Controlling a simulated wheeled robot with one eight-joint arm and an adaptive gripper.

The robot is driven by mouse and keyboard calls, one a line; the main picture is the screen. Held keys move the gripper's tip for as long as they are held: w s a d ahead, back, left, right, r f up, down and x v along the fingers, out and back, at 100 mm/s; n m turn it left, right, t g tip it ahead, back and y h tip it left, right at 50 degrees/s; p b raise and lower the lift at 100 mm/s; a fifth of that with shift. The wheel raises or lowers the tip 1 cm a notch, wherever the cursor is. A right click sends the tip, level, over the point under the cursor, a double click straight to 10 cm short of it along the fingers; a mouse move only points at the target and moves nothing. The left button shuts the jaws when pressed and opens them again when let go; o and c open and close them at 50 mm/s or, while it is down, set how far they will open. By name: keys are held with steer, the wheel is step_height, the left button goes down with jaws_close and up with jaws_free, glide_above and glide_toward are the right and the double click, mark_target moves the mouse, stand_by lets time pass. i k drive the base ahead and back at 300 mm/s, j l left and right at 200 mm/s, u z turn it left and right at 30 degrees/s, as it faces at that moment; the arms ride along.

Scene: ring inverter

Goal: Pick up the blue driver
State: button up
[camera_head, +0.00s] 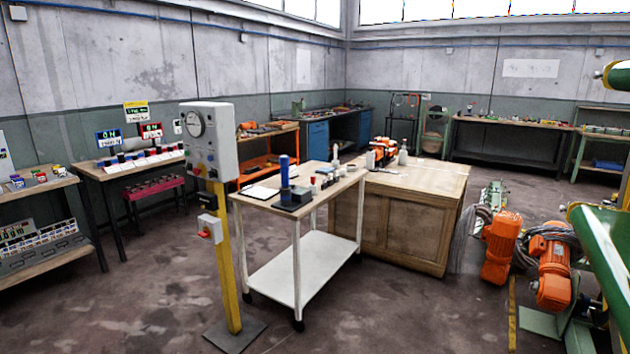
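I cannot tell for sure which thing is the blue driver. A blue upright cylinder (285,172) stands at the middle of the white trolley's wooden top, by a dark box (292,198). A blue-framed display unit (109,138) stands on the back-left table, left of a red-framed one (151,131). A small blue item (17,182) sits among others on the far-left bench. My gripper is not in view.
A yellow post with a grey control box (209,139) stands before the trolley (304,267). A wooden cabinet (390,217) is behind it. Orange motors (500,247) lie at the right. The floor (405,315) is clear right of the trolley.

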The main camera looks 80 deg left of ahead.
mark_target(285, 160)
steer(key=u, duration=2.9)
steer(key=i+l, duration=0.2)
steer(key=i, duration=0.25)
steer(key=i+l+u, duration=0.1)
steer(key=i, duration=0.35)
steer(key=i+l, duration=0.3)
steer(key=i, duration=0.15)
steer(key=i+l+u, duration=0.1)
steer(key=i, duration=0.35)
steer(key=i+l, duration=0.35)
steer(key=i+u, duration=0.05)
steer(key=i, duration=0.05)
